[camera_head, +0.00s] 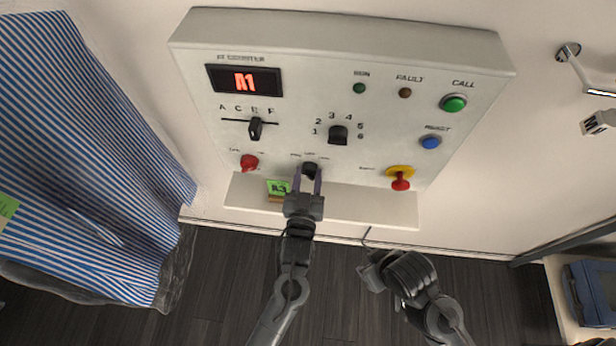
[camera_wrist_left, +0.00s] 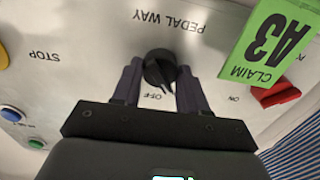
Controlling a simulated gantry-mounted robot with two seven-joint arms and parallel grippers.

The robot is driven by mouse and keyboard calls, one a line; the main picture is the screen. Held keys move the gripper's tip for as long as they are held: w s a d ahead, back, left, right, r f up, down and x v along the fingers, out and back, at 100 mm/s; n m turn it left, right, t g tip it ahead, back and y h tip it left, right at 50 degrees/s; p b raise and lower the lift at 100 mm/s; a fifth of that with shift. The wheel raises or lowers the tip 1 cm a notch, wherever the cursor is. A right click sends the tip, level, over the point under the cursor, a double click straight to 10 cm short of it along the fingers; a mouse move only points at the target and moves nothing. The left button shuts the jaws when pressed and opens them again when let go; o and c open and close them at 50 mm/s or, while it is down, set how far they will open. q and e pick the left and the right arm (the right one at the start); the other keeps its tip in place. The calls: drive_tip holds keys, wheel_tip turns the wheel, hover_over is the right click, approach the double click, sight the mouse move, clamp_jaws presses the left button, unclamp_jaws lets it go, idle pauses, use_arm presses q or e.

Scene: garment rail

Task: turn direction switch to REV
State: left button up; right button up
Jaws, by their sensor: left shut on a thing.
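A black rotary knob (camera_head: 309,168) sits at the bottom middle of the white control panel (camera_head: 270,135). My left gripper (camera_head: 308,183) is shut on this knob, with one finger on each side. In the left wrist view, the same knob (camera_wrist_left: 159,70) shows between the fingers of my left gripper (camera_wrist_left: 162,85). Its pointer slants down to the right there. Lettering around it appears upside down, with OFF just beside the knob; a REV mark cannot be made out. My right gripper (camera_head: 372,272) hangs below the panel, away from it; its jaws are unclear.
A red knob (camera_head: 249,162), a slider (camera_head: 256,128), a numbered dial (camera_head: 338,135) and a red-and-yellow stop button (camera_head: 400,176) share the panel. A green A3 tag (camera_head: 278,187) is left of my left gripper. Striped cloth (camera_head: 85,170) hangs at left.

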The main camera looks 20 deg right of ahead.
use_arm(q)
drive_tip(key=o, duration=1.1)
drive_tip(key=shift+c, duration=0.2)
drive_tip(key=shift+s, duration=0.1)
drive_tip(key=v, duration=1)
drive_tip(key=shift+s+a, duration=0.2)
drive_tip(key=shift+s, duration=0.1)
